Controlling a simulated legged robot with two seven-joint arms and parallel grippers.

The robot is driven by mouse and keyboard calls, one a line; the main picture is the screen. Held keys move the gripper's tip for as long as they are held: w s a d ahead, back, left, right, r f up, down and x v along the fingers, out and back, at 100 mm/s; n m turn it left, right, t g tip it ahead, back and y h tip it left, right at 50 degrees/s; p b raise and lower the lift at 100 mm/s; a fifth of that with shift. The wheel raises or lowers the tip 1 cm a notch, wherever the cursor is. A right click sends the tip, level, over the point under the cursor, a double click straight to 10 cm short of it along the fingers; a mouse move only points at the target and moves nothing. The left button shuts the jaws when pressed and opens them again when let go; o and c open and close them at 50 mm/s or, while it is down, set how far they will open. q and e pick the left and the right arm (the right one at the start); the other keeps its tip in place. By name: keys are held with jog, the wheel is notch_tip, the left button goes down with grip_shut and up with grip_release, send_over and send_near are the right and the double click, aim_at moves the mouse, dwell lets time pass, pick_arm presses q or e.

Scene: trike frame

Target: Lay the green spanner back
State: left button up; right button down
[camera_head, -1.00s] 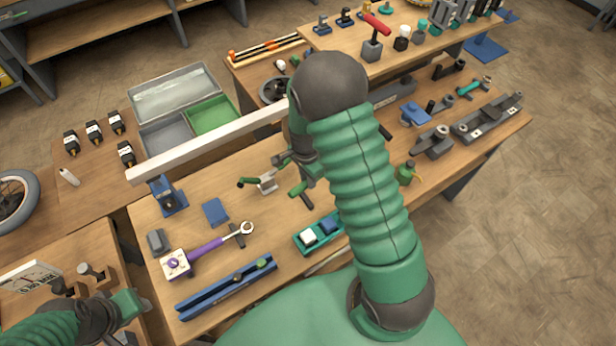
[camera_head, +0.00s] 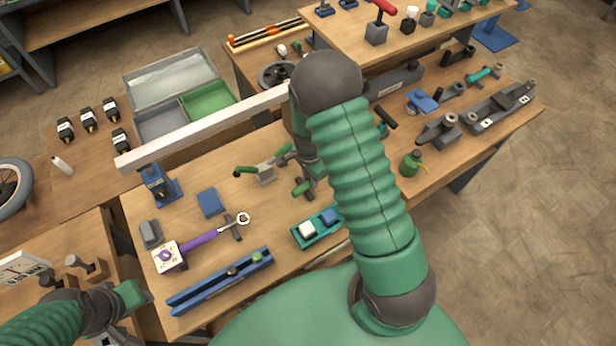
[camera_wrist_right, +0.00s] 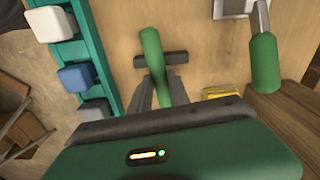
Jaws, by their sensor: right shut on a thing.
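The green spanner (camera_wrist_right: 151,60) shows in the right wrist view as a green handle running up from my right gripper (camera_wrist_right: 163,103), which is shut on it. Its upper end lies over a small dark rest (camera_wrist_right: 180,58) on the wooden bench; I cannot tell whether they touch. In the head view my right gripper (camera_head: 308,172) is partly hidden by my own arm, and a short green end of the spanner (camera_head: 300,185) shows below it. My left gripper (camera_head: 140,294) is at the lower left, away from the spanner; its jaws do not show clearly.
A clamp with green handles (camera_head: 264,172) stands just left of my right gripper. A teal tray with blocks (camera_head: 318,228) lies in front. A purple-handled wrench (camera_head: 203,238) lies at the left, above a blue rail (camera_head: 222,280). A white beam (camera_head: 205,126) crosses behind.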

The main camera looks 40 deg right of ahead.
jog(key=shift+d+f, duration=0.15)
jog(key=shift+d, duration=0.4)
jog(key=shift+s+a+f, duration=0.1)
jog(key=shift+a+f, duration=0.1)
jog(key=shift+a, duration=0.5)
jog(key=shift+a+f+b, duration=0.1)
jog(key=shift+f+b, duration=0.1)
jog(key=shift+b, duration=0.15)
jog(key=shift+s+d+f, duration=0.1)
jog(key=shift+s+d, duration=0.1)
jog(key=c, duration=1.5)
grip_release()
jog(key=o, duration=0.4)
jog(key=shift+w+f, duration=0.1)
jog(key=shift+w, duration=0.2)
jog(key=shift+c, duration=0.2)
jog(key=shift+d, duration=0.1)
jog(key=shift+s, duration=0.1)
